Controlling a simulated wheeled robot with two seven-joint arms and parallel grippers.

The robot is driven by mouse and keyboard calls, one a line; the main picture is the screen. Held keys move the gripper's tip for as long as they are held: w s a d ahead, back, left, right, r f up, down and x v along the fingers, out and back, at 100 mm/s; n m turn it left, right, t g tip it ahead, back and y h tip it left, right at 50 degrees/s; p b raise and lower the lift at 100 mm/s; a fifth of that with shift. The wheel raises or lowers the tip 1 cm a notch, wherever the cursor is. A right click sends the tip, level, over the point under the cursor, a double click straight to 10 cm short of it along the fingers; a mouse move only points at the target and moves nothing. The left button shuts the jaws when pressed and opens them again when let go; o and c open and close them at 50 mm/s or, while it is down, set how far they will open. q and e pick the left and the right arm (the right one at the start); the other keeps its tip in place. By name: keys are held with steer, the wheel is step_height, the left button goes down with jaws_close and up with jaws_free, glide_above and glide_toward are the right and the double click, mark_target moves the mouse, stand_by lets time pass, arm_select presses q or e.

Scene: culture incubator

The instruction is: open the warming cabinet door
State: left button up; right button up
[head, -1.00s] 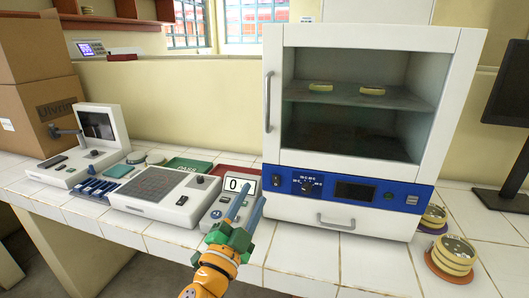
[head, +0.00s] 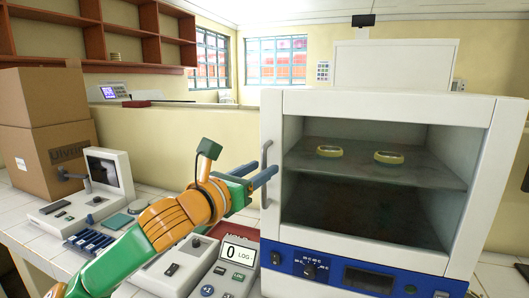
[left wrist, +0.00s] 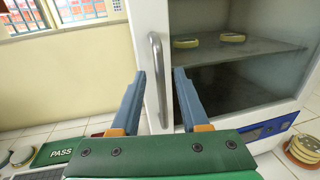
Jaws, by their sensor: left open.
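The white warming cabinet (head: 380,107) stands at the right with its windowed door shut. Its grey vertical door handle (head: 266,150) is on the door's left side. My left gripper (head: 266,169) is open and level with the middle of the handle, pointing right. In the left wrist view the handle (left wrist: 155,60) shows between the two blue fingertips (left wrist: 157,73), with a gap on each side. The fingers are not closed on it; I cannot tell exactly how deep it sits between them. My right gripper is not in view.
Two yellow-rimmed dishes (head: 389,157) sit on the shelf behind the window. Below is a blue control panel (head: 325,268). A scale display (head: 239,256) and other bench instruments stand left of the cabinet. Stacked dishes (left wrist: 303,150) stand at its right. Cardboard boxes (head: 45,150) are at far left.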

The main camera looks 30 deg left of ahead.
arm_select(q)
steer(key=shift+w+f, duration=0.2)
steer(key=shift+w, duration=0.9)
steer(key=shift+s, duration=0.1)
steer(key=shift+s, duration=0.1)
steer(key=shift+c, duration=1.3)
jaws_close()
